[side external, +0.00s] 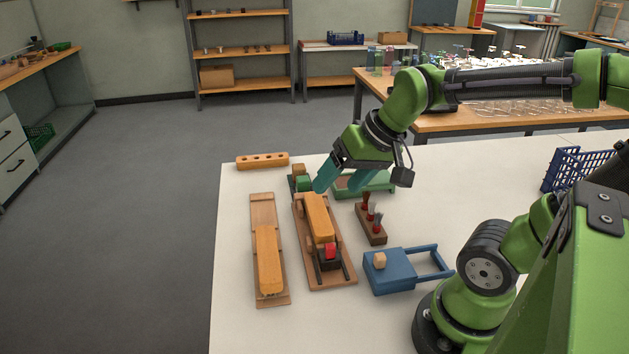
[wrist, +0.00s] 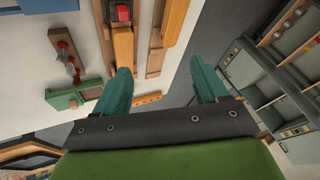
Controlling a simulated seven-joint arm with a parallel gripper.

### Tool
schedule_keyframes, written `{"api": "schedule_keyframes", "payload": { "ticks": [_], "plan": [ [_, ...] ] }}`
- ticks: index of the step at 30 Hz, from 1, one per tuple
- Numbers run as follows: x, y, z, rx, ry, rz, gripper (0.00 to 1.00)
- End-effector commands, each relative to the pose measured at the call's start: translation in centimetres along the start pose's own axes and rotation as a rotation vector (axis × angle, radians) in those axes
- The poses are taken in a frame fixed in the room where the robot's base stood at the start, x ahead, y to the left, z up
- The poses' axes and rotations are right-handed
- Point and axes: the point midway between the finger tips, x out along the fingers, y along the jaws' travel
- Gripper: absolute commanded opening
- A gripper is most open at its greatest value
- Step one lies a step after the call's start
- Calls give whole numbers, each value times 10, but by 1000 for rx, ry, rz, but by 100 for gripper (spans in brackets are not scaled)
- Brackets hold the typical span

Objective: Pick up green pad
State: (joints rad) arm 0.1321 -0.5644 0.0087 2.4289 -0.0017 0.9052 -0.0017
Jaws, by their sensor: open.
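A small green block (side external: 303,184), which looks like the green pad, sits near the far end of the middle wooden board. My gripper (side external: 338,184) is just to its right in the side view, with its teal fingers spread, empty and pointing down. In the wrist view the fingers of my gripper (wrist: 160,66) are wide apart with nothing between them. I cannot make out the block in the wrist view; the left finger may hide it. How high the fingertips are above the block is hard to tell.
A green tray (side external: 375,189) stands behind the fingers. The middle board (side external: 340,270) carries a yellow-orange bar and a red-topped clamp. Another board (side external: 263,205) with a bar lies left. A brush holder (side external: 371,228) and a blue fixture (side external: 395,272) stand right. A drilled wooden bar (side external: 262,161) lies behind.

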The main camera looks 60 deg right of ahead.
Motion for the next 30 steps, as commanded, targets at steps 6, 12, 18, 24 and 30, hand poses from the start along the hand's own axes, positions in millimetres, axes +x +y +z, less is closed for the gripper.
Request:
{"api": "schedule_keyframes", "payload": {
  "ticks": [6, 12, 18, 24, 30],
  "plan": [
    [34, 34, -80, -13, -110, 94, 72],
    [73, 84, -149, -187, -217, 85, 72],
    [117, 153, -206, -476, -292, -17, 72],
    [136, 188, -243, -872, -272, -144, 72],
    [125, 178, -256, -1150, -234, -202, 72]
  ]
}}
